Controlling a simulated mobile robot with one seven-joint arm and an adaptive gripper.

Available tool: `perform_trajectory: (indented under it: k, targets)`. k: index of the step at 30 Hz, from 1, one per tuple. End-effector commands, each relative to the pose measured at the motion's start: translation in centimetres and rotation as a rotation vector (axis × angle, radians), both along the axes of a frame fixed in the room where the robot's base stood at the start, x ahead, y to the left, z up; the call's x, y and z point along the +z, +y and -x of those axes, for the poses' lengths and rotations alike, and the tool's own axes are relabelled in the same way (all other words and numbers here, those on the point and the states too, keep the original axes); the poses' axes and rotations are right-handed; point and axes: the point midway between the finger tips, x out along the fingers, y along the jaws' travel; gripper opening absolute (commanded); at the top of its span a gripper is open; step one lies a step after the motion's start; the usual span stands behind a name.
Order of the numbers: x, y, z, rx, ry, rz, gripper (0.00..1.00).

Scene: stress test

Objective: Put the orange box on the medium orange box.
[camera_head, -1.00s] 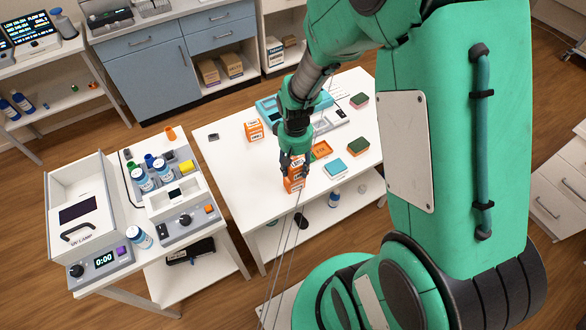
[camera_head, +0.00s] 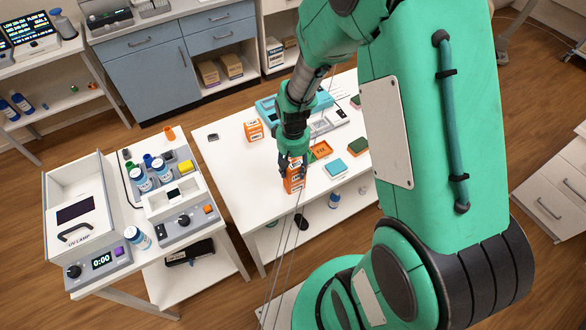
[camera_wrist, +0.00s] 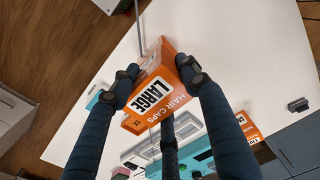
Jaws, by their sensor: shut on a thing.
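My gripper (camera_head: 291,166) has its fingers closed around an orange box (camera_head: 293,186) near the front edge of the white table. In the wrist view the held orange box (camera_wrist: 176,90) reads "LARGE" and "HAIR CAPS" and is gripped between dark fingers. I cannot tell whether its base touches the table. A second orange box (camera_head: 254,130) with a white label stands apart from it, farther back and left on the same table. This second box also shows at the right of the wrist view (camera_wrist: 247,127); I cannot read its size word.
The table's left part is clear. A side table with bottles (camera_head: 140,181) stands left.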

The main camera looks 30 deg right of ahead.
Motion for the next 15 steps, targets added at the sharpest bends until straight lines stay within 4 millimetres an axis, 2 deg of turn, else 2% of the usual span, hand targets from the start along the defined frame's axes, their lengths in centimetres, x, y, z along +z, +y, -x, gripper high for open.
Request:
perform_trajectory:
  k: [13,14,15]
  targets:
    - [-0.38,-0.01,-0.04,0.0,-0.001,0.0,0.2]
    - [-0.4,-0.01,-0.04,0.0,-0.001,0.0,0.47]
    - [-0.36,-0.01,-0.04,0.0,-0.001,0.0,0.55]
